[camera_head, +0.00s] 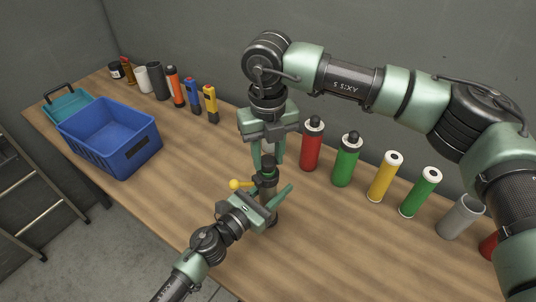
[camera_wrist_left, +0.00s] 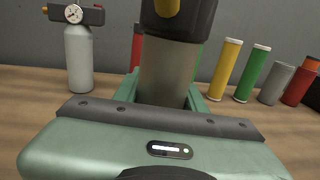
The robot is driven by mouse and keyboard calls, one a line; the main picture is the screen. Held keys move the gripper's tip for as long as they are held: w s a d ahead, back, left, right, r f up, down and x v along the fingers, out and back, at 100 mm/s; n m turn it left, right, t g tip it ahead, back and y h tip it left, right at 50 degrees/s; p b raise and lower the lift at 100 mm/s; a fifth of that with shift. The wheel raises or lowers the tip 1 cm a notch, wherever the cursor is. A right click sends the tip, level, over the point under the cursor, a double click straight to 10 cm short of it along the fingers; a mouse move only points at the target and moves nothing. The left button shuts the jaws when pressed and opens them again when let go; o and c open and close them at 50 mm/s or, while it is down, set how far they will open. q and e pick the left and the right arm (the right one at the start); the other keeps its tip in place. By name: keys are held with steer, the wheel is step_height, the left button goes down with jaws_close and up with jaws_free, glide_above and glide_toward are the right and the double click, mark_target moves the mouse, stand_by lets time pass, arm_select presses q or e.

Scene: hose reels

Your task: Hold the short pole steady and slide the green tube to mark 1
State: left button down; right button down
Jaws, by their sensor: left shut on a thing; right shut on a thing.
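An upright cylinder with a dark upper part (camera_head: 266,181) and a yellow knob (camera_head: 236,184) stands at the middle of the table. In the left wrist view its grey body (camera_wrist_left: 168,72) rises between my left fingers. My left gripper (camera_head: 268,201) is shut on this body from the front. My right gripper (camera_head: 268,155) points down from above, shut at the top of the same cylinder, its exact grip partly hidden. A green tube with a white top (camera_head: 420,193) stands apart at the right, also in the left wrist view (camera_wrist_left: 251,74). I see no numbered mark.
A red bottle (camera_head: 312,146), a green bottle (camera_head: 345,162), a yellow tube (camera_head: 385,178) and a grey cup (camera_head: 459,218) line the wall. A blue crate (camera_head: 108,150) stands at the left. A gauge-topped canister (camera_wrist_left: 79,58) shows in the wrist view. The front table is clear.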

stand_by(0.3)
step_height(320, 180, up, 4)
steer(key=shift+f, duration=0.25)
steer(key=c, duration=0.9)
jaws_free()
steer(key=shift+c, duration=0.2)
step_height(320, 180, up, 12)
arm_select(q)
steer(key=c, duration=0.7)
jaws_free()
steer(key=shift+c, duration=0.2)
